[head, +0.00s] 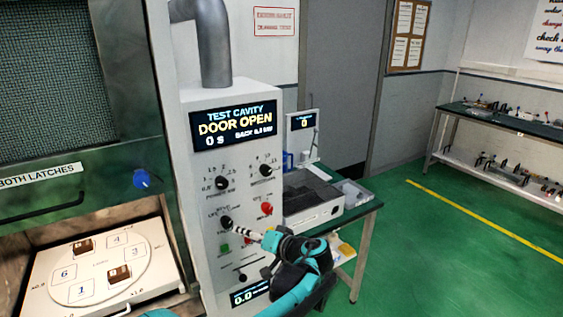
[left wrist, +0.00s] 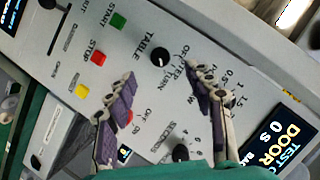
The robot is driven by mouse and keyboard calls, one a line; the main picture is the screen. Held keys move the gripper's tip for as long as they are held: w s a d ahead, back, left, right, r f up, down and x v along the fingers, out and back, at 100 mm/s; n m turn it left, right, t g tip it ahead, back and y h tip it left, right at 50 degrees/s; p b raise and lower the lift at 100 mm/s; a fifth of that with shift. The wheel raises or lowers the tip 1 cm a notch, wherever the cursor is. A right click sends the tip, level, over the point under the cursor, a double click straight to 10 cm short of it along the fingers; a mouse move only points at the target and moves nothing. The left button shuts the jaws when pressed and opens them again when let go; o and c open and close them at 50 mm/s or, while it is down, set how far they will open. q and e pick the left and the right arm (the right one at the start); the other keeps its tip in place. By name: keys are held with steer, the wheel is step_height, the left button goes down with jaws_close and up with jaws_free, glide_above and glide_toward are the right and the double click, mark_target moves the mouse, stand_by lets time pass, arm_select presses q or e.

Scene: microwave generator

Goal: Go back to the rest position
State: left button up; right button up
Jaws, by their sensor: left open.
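My left gripper (head: 242,231) is in front of the white control panel (head: 193,150) in the head view, close to its lower knobs. In the left wrist view the left gripper (left wrist: 162,75) is open, with its two fingers apart and nothing between the pads. The black TABLE knob (left wrist: 160,57) shows just beyond and between the fingertips; I cannot tell whether they touch it. A second black knob (left wrist: 180,153) lies lower, between the fingers. My right gripper is not in view.
The panel display (head: 235,122) reads DOOR OPEN and 0 s. A white turntable (head: 100,268) with numbered spots and two brown blocks is in the cavity at left. A green bench (head: 352,213) with a grey device stands right of the panel. Green floor (head: 440,260) is clear at right.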

arm_select(q)
steer(key=s+a+f+g+h, duration=0.2)
steer(key=s+a+h, duration=0.2)
steer(key=s, duration=0.6)
steer(key=s+a+f+g+h, duration=0.1)
steer(key=s+a+f+h, duration=0.25)
steer(key=s, duration=0.65)
steer(key=s+d+f+t+h, duration=0.1)
steer(key=s+d+f+h, duration=0.1)
steer(key=s, duration=0.7)
steer(key=shift+s+d+f+h, duration=0.15)
steer(key=shift+f+h, duration=0.6)
